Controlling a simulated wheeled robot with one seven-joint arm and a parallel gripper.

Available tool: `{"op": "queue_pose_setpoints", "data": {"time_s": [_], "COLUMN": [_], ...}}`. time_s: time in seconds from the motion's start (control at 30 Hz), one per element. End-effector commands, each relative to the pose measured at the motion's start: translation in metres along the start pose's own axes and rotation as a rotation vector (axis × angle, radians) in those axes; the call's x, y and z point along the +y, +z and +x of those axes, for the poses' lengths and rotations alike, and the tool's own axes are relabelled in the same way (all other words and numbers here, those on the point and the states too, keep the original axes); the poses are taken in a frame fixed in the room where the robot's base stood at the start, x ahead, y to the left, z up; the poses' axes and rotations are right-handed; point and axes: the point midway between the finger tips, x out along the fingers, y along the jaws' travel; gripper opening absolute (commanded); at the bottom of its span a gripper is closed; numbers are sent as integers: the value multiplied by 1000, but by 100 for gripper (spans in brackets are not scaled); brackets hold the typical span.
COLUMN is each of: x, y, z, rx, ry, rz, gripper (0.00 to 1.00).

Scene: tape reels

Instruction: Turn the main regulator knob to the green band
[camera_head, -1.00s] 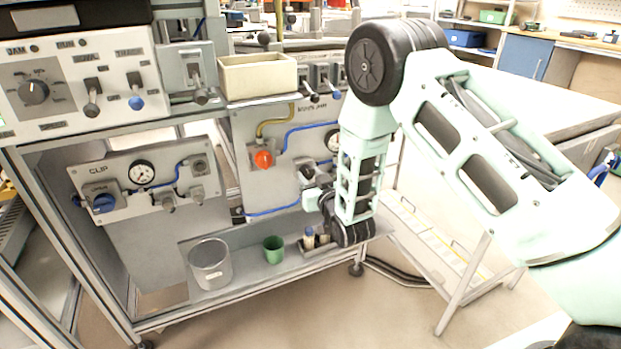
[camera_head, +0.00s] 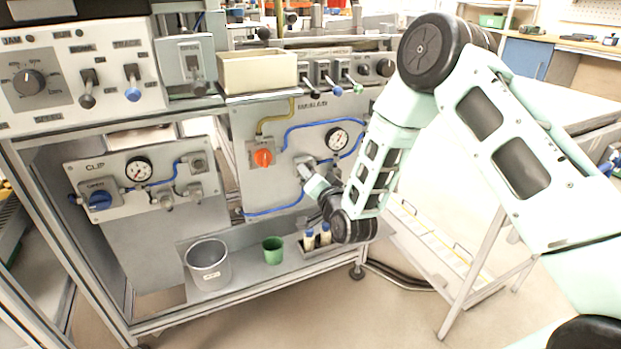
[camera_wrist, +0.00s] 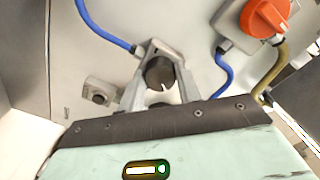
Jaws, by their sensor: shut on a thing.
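The main panel (camera_head: 285,185) is an upright grey board with a round white gauge (camera_head: 336,139) at its upper right. The gauge needle is too small to read, and I cannot make out a green band. My gripper (camera_head: 308,170) reaches the panel below and left of the gauge. In the wrist view the regulator knob (camera_wrist: 160,72) is dark and round with a white pointer mark. My gripper's fingers (camera_wrist: 161,84) are on either side of it, shut on it. In the head view the knob is mostly hidden by my gripper.
An orange valve handle (camera_head: 263,157) is left of my gripper, with blue hoses (camera_head: 270,211) around it. A green cup (camera_head: 272,250), a metal pot (camera_head: 208,264) and small bottles (camera_head: 325,234) stand on the shelf below. The clip panel (camera_head: 140,185) is further left.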

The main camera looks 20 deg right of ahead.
Motion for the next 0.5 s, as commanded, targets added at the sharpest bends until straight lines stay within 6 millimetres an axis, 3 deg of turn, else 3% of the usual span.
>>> {"op": "queue_pose_setpoints", "data": {"time_s": [0.5], "x": [1], "y": [0], "z": [-1], "rx": [-1], "ry": [2], "rz": [181], "gripper": [11]}}
